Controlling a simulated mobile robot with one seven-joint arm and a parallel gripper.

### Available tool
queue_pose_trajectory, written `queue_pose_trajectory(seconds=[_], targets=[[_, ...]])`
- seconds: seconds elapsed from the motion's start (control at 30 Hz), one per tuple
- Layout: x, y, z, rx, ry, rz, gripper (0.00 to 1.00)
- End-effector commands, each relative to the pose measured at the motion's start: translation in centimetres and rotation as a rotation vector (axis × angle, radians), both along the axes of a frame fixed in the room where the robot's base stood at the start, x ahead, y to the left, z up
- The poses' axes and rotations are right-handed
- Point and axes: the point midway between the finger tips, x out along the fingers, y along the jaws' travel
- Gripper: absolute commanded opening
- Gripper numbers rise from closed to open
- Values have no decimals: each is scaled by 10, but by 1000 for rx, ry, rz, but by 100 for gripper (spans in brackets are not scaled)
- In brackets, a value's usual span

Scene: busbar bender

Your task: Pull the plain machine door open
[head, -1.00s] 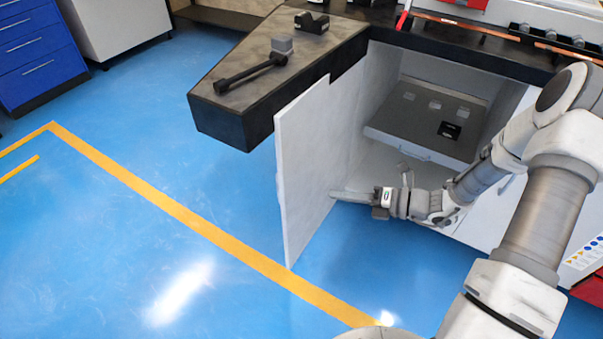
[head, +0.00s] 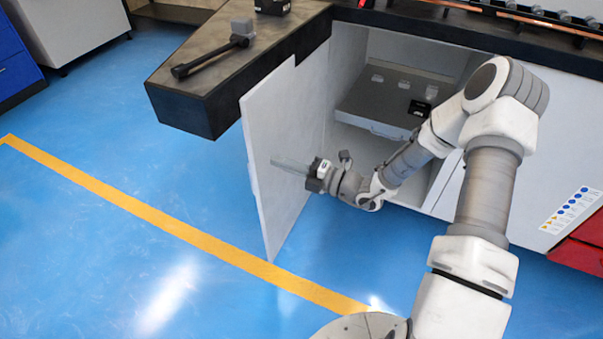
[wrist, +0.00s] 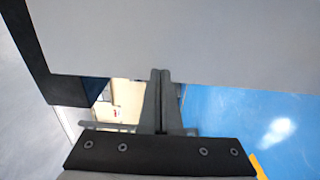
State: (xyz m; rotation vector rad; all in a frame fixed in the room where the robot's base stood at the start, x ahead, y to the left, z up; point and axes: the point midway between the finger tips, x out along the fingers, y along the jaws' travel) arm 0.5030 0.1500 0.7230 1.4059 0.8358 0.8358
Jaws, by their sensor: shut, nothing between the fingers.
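The plain machine door (head: 270,150) is a white panel hinged at the cabinet's left side. It stands swung well out from the opening, with its inner face toward my arm. My gripper (head: 285,163) is shut and empty, with its fingertips at the inner face of the door. In the wrist view the door (wrist: 190,40) fills the upper part as a grey panel, and the shut fingers (wrist: 160,74) point at it near its lower edge. Whether the tips touch the door I cannot tell.
Inside the open cabinet is a grey drawer unit (head: 380,108). A dark worktop (head: 195,85) with a black-handled tool (head: 205,60) juts out over the door. Blue floor with a yellow line (head: 150,215) lies clear to the left. A red box (head: 580,250) is at right.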

Motion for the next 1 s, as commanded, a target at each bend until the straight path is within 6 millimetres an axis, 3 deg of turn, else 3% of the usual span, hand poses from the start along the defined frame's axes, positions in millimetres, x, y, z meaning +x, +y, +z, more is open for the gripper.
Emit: queue_pose_trajectory(seconds=[0.2, 0.67, 0.77, 1.0], targets=[[11, 21, -1, -1, -2, 1, 0], [14, 26, 0, -1, 0, 1, 0], [20, 38, 1, -1, -3, 4, 0], [52, 98, 2, 0, -4, 7, 0]])
